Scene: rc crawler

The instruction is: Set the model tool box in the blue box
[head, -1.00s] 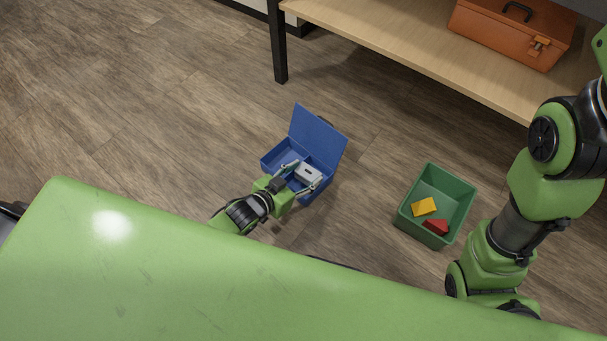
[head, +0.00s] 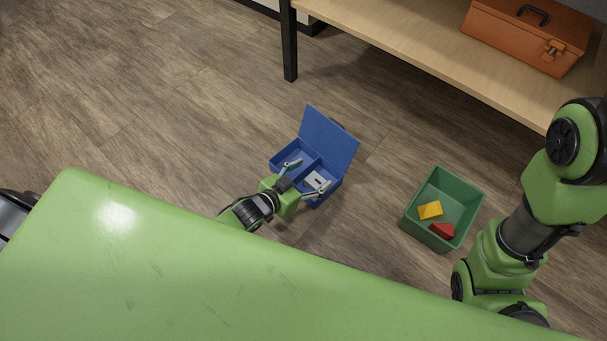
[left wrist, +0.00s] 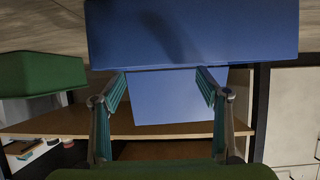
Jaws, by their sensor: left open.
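The model tool box, small and light grey (head: 316,179), lies in the right compartment of the open blue box (head: 293,155) on the floor. The blue box's lid stands up at its far side. My left gripper (head: 309,174) is open at the near side of the blue box, its fingers spread and apart from the tool box. In the left wrist view the blue box (left wrist: 190,38) fills the top, beyond the open fingers (left wrist: 161,95); the tool box does not show there. My right arm is at the right, but its gripper is out of sight.
A green bin (head: 466,187) with a yellow block (head: 430,210) and a red block (head: 442,231) stands right of the blue box. A wooden shelf (head: 420,55) with an orange tool case (head: 525,37) is at the back. The floor to the left is clear.

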